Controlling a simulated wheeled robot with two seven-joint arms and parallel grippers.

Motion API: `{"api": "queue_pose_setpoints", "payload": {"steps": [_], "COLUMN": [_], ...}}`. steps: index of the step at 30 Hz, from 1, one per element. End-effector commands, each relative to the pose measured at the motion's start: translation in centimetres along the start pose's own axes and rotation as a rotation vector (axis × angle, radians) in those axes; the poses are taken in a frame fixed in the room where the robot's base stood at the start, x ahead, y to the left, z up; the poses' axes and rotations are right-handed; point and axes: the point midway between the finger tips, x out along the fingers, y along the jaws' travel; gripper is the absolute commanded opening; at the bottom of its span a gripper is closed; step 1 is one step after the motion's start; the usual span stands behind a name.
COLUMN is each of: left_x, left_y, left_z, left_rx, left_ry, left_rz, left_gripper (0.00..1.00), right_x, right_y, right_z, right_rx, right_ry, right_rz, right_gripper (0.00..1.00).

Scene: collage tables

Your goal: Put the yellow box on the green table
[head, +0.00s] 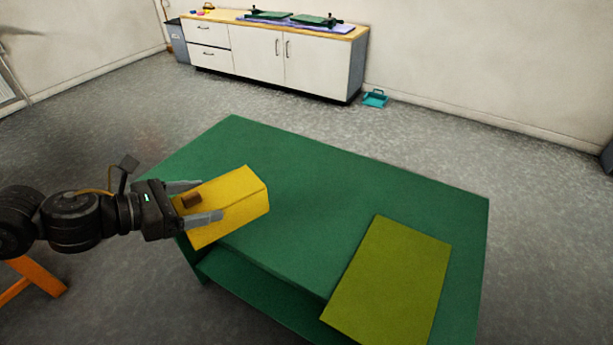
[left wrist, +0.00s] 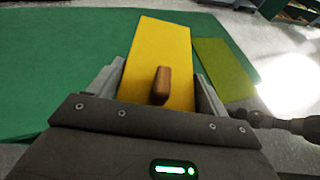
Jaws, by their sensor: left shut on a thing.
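The yellow box (head: 232,200) is a long block with a small brown handle (head: 191,201) on its face. My left gripper (head: 203,202) is shut on the yellow box, with a grey finger on each side of it. The left wrist view also shows the box (left wrist: 160,55) between the fingers, with the brown handle (left wrist: 162,85) facing the camera. The box is over the left front edge of the green table (head: 330,180); I cannot tell whether it touches the top. My right gripper is not in view.
A flat olive-yellow panel (head: 390,280) lies at the table's right front part. The table's middle and back are clear. A white cabinet (head: 265,55) with items on top stands against the far wall, with a teal tray (head: 375,98) on the floor beside it.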

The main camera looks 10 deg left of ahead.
Motion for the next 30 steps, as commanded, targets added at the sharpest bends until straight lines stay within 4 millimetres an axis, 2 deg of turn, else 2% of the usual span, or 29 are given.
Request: {"api": "queue_pose_setpoints", "payload": {"steps": [8,15,20,26,30], "left_x": [-0.2,1.3,2.5,5.7,8.8], "left_y": [0.2,0.0,-0.2,-0.6,-1.0], "left_z": [-0.1,-0.3,-0.3,-0.1,-0.2], "left_rx": [0.002,-0.001,-0.003,-0.009,-0.010], "left_ry": [-0.005,-0.007,-0.003,-0.003,-0.003], "left_rz": [0.011,0.010,0.006,0.003,0.003], "left_gripper": [0.41,0.41,0.41,0.41,0.41], "right_x": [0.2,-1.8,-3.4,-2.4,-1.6], "right_y": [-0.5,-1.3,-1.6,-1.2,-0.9], "right_z": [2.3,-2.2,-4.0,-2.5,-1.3], "right_rx": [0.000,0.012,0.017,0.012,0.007], "right_ry": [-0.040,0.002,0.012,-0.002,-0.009], "right_rz": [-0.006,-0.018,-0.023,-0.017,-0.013], "right_gripper": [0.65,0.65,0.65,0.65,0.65]}}
